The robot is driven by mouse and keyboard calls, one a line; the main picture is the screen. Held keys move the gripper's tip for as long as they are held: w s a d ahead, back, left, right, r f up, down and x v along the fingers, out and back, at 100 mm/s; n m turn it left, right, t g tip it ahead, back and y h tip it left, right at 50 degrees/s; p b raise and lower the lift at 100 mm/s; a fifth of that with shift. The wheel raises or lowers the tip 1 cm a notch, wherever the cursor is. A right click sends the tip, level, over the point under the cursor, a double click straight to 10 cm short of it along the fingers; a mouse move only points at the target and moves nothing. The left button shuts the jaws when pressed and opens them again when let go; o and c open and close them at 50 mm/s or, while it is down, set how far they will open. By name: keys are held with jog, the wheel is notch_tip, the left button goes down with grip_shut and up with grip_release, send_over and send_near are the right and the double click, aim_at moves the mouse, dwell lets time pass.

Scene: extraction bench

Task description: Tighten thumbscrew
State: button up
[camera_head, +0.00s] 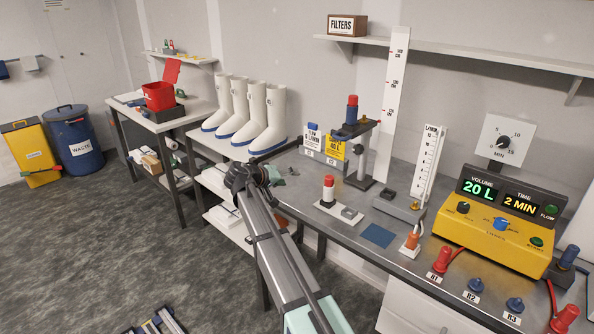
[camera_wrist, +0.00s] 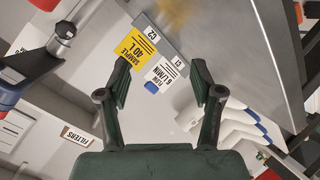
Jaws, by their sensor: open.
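My gripper (camera_wrist: 161,80) is open in the wrist view, its two dark fingers apart with nothing held between them. In the head view my gripper (camera_head: 270,175) is at the left end of the steel bench, left of the clamp stand; its fingertips are hard to make out there. The clamp stand (camera_head: 364,155) holds an upright red-and-blue cartridge (camera_head: 351,110). In the wrist view a dark round knob (camera_wrist: 65,29) shows on the stand's arm at upper left, away from my fingers. I cannot tell for sure whether this knob is the thumbscrew.
A yellow sample card (camera_head: 334,149) and a white flow card (camera_head: 312,138) stand at the bench's back edge. A red-capped cartridge (camera_head: 328,188) stands on a white base near the front. A yellow control box (camera_head: 495,240) is at right. White boots (camera_head: 268,130) stand left.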

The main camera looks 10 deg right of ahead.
jog(key=a+f+n+y, duration=0.1)
jog(key=a+f+y, duration=0.1)
jog(key=a+f, duration=0.4)
jog(key=shift+a+t+b, duration=0.2)
jog(key=shift+t+b, duration=0.1)
jog(key=shift+t, duration=0.1)
jog(key=shift+w+a, duration=0.1)
